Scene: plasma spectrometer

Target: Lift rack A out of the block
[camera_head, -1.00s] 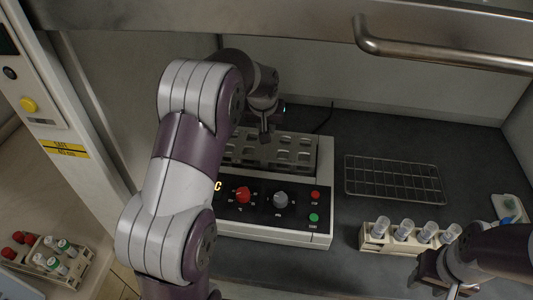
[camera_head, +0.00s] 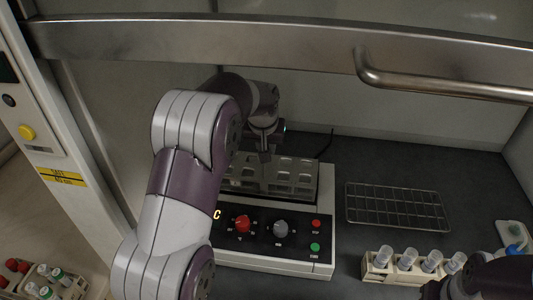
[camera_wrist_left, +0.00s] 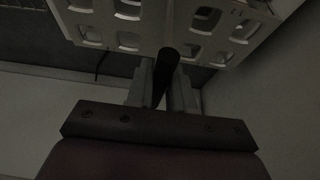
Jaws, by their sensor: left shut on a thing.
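Rack A (camera_head: 298,178) is a pale metal rack with rows of openings. It stands upright at the block (camera_head: 285,262), and I cannot tell how far its lower part is clear of it. My left gripper (camera_head: 265,157) reaches down to the middle of the rack and is shut on its dark upright handle. In the left wrist view, the handle (camera_wrist_left: 167,68) is between the grey fingers (camera_wrist_left: 162,88), with the perforated rack (camera_wrist_left: 115,18) beyond them. My right gripper (camera_head: 432,290) is partly visible at the lower right, its jaws unclear.
A wire rack (camera_head: 397,206) lies right of the block. A tube holder (camera_head: 378,272) with several capped tubes stands near my right arm. Another tube rack (camera_head: 72,292) is at lower left. The hood sash and its handle (camera_head: 440,88) cross above.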

